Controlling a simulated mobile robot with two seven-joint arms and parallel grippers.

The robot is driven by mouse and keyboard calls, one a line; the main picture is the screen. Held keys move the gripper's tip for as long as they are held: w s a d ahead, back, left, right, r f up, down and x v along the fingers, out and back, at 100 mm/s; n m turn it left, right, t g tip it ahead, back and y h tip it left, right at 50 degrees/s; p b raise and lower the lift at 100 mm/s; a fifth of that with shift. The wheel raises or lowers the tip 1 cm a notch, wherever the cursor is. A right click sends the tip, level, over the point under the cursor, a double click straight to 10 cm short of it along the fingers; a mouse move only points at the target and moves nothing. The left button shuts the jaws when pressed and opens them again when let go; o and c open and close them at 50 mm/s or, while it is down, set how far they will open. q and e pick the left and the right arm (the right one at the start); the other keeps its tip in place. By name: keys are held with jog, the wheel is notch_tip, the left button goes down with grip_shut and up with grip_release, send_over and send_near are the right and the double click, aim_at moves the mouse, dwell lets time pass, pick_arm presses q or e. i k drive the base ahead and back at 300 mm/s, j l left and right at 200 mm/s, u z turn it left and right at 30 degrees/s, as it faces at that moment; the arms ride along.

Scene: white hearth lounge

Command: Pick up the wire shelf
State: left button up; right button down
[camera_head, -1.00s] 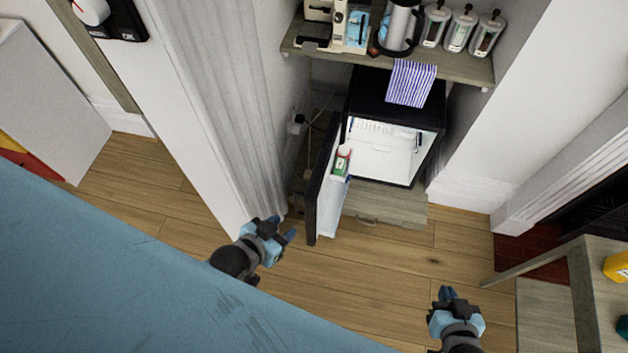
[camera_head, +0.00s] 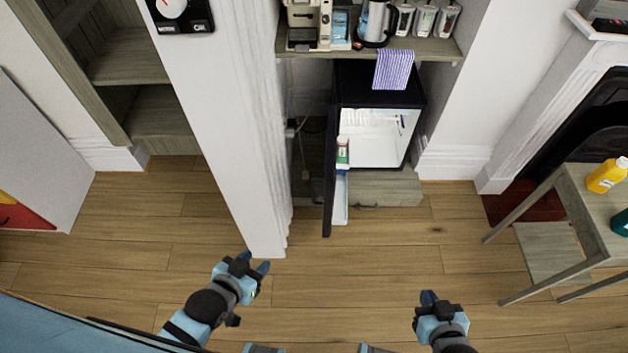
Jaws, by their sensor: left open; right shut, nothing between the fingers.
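The small black fridge (camera_head: 407,90) stands under the counter with its door (camera_head: 328,195) swung open to the left. White lines near the top of its white interior look like the wire shelf (camera_head: 368,117), but its outline is hard to make out. My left gripper (camera_head: 253,265) is open and empty, over the floor in front of the white pillar, left of the fridge door. My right gripper (camera_head: 429,297) is shut and empty, over the floor in front of and below the fridge. Both are well apart from the fridge.
The white pillar (camera_head: 235,150) stands left of the fridge. The counter (camera_head: 430,48) above holds a coffee machine, kettle and jars, with a striped cloth (camera_head: 393,68) hanging down. A small table (camera_head: 580,195) with bottles stands at right. The wooden floor (camera_head: 345,265) between is clear.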

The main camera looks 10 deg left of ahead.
aim_at(378, 135)
jog(key=k+j, duration=0.7)
jog(key=i+j+z, duration=0.15)
jog(key=j, duration=0.2)
jog(key=j+z, duration=0.1)
jog(key=j, duration=0.25)
jog(key=i+j+z, duration=0.35)
jog(key=i+j, duration=0.7)
jog(key=l+u, duration=0.25)
jog(key=l, duration=0.55)
jog(key=k+l+u, duration=0.25)
jog(key=l, duration=0.6)
jog(key=i, duration=0.1)
